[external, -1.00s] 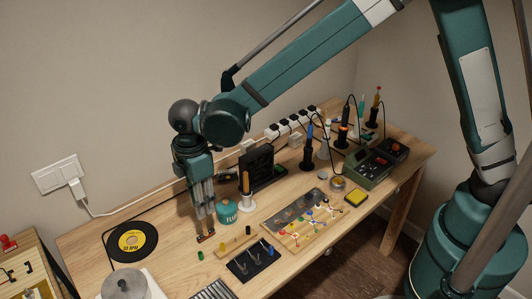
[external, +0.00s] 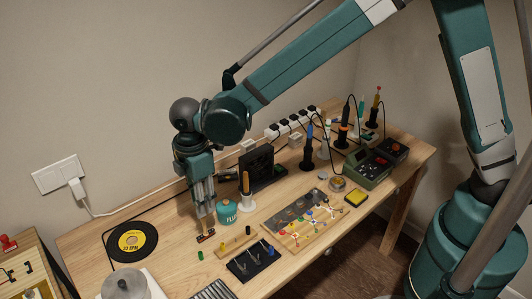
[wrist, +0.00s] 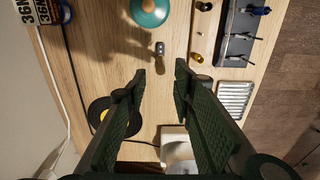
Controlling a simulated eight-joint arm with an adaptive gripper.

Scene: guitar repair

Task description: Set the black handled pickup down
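My gripper (wrist: 161,70) points down at the wooden bench in the wrist view. Its two fingers are apart with a clear gap and nothing pressed between them. A small dark item with a silvery end, apparently the black handled pickup (wrist: 160,49), is just beyond the fingertips, in line with the gap. In the external view the small dark and reddish item (external: 205,237) lies on the bench right under my gripper (external: 206,221). Its handle cannot be made out clearly. The fingertips look very close above it.
A small green cylinder (external: 201,255) and a black tool rack (external: 255,262) are nearer the front. A black record (external: 116,249) lies left.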

